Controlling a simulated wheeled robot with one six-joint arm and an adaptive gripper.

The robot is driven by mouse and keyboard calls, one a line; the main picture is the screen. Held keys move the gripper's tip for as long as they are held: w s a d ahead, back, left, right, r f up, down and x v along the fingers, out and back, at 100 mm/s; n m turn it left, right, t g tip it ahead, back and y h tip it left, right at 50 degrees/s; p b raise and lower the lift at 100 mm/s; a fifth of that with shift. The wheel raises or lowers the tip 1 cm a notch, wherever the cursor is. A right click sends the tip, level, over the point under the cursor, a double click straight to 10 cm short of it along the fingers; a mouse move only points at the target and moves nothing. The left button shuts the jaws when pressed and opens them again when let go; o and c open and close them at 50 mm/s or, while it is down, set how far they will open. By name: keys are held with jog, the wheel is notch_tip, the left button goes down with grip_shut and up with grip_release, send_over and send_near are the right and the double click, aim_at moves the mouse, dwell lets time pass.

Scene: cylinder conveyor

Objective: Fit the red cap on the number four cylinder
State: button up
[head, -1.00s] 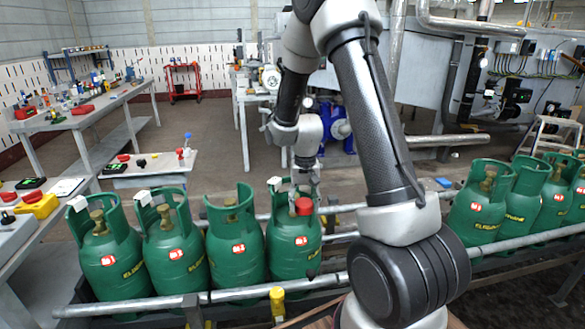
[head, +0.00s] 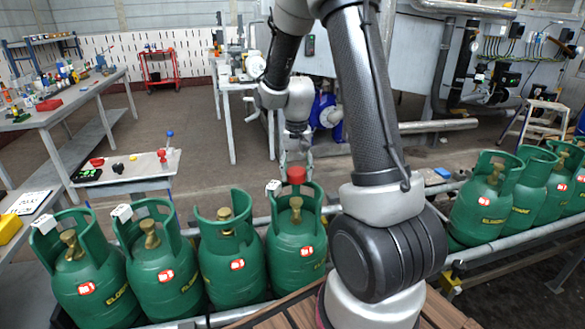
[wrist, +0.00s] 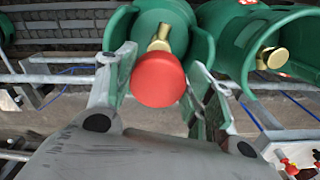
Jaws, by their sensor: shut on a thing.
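The red cap (head: 296,174) is held between the two fingers of my gripper (head: 296,163). In the head view it shows just above the brass valve (head: 296,207) of the fourth green cylinder (head: 297,250) from the left. The cap and valve look apart, with the valve uncovered. In the wrist view the cap (wrist: 158,79) sits between the fingers, with the valve (wrist: 160,38) and the green collar beyond it. A white tag (head: 273,185) is on this cylinder's collar rim.
Several green cylinders stand to the left, the nearest neighbour (head: 232,262) having a bare valve. More cylinders (head: 485,205) stand at right on the conveyor. Its grey rail (head: 520,240) runs along the front there. A small table (head: 125,172) stands behind at left.

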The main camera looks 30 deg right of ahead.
jog(key=shift+s+f, duration=0.1)
jog(key=shift+s, duration=0.05)
send_over(296, 202)
jog(key=shift+f, duration=2.8)
jog(key=shift+f, duration=2.3)
jog(key=o, duration=0.9)
jog(key=shift+o, duration=0.2)
notch_tip(296, 202, up, 12)
